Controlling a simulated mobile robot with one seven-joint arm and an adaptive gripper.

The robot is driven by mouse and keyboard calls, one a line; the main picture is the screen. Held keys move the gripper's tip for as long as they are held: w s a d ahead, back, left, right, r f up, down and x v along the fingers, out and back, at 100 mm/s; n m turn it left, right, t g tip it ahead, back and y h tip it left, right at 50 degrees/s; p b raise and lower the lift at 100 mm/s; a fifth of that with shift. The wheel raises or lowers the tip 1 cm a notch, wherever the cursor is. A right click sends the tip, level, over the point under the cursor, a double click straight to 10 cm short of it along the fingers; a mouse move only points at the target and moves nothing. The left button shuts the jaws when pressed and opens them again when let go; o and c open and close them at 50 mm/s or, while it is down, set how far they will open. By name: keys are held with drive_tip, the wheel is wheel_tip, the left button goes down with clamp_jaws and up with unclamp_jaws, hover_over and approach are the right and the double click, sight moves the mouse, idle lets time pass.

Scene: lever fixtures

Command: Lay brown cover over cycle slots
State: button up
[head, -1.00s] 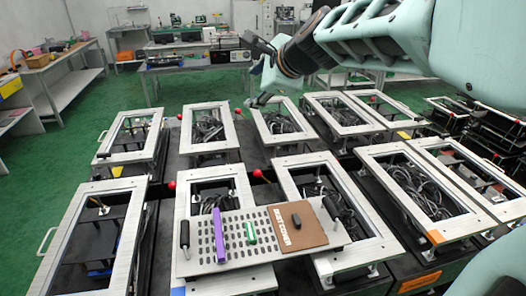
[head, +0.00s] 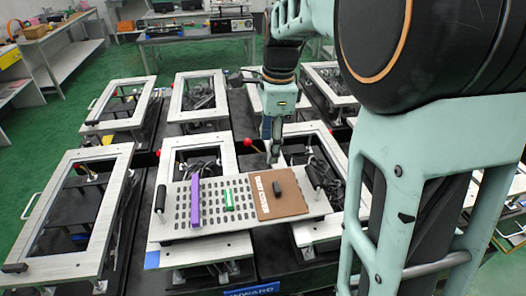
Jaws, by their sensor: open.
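The brown cover (head: 283,198) lies flat on the right part of a light panel (head: 172,230). It has white lettering along its left edge and a small dark knob (head: 277,188) on top. The cycle slots (head: 213,208) are rows of dark openings in the panel, left of the cover and uncovered. A purple bar (head: 195,203) and a small green piece (head: 228,200) sit among the slots. My gripper (head: 272,150) points down behind the panel, above and beyond the cover, apart from it. It is open; its fingertips are small and partly unclear.
Dark upright handles stand at the panel's left end (head: 160,198) and right end (head: 317,174). Several white-framed fixtures surround it, one at left (head: 65,205). A red ball knob (head: 248,142) is close to my gripper. My arm hides much of the right side.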

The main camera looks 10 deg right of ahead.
drive_tip(key=s+d+f+g, duration=0.1)
drive_tip(key=s+d, duration=0.1)
hover_over(277, 186)
drive_tip(key=shift+h, duration=0.3)
wheel_tip(277, 186, down, 5)
drive_tip(key=shift+d+f, duration=0.1)
drive_tip(key=shift+f, duration=2.95)
drive_tip(key=c, duration=1.3)
drive_tip(key=shift+r, duration=0.15)
